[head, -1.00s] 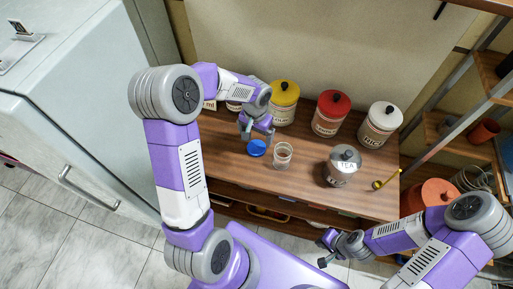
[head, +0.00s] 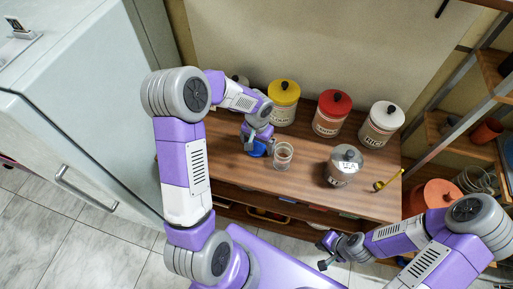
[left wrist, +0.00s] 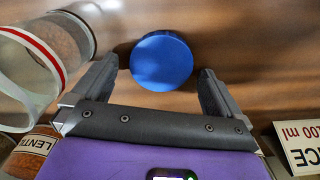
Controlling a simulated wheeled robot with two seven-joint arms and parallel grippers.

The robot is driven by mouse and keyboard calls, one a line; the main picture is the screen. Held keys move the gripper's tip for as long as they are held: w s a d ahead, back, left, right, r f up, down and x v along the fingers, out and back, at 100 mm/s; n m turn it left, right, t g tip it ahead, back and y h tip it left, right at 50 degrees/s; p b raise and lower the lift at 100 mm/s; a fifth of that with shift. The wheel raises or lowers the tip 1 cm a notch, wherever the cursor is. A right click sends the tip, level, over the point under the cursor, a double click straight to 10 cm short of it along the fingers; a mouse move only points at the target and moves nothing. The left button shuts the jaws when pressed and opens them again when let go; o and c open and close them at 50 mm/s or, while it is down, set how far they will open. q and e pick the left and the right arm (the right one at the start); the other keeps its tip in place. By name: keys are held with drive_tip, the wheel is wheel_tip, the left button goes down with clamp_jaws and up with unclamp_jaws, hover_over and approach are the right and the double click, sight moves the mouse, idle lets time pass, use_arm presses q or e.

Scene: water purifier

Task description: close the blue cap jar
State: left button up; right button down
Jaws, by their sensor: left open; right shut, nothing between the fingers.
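The blue cap (head: 257,149) lies flat on the wooden counter, just left of a small open glass jar (head: 283,155). My left gripper (head: 257,143) is over the cap and partly hides it in the head view. In the left wrist view the open fingers (left wrist: 159,88) point at the blue cap (left wrist: 161,61), which sits between and just beyond the fingertips. The jar (left wrist: 45,65), with a red-and-white rim, is at the left edge of that view. My right gripper (head: 326,251) is shut and empty, low in front of the counter.
Yellow (head: 283,103), red (head: 332,113) and white (head: 381,124) canisters stand at the back of the counter (head: 235,168). A silver TEA canister (head: 343,166) and a brass ladle (head: 388,180) are to the right. A label card (left wrist: 302,147) is near the left gripper.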

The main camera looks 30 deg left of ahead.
sight(258, 146)
use_arm(q)
drive_tip(key=shift+c, duration=0.5)
drive_tip(key=c, duration=0.9)
drive_tip(key=shift+c, duration=0.2)
wheel_tip(258, 146, up, 10)
drive_tip(key=p, duration=0.2)
drive_tip(key=shift+d, duration=0.1)
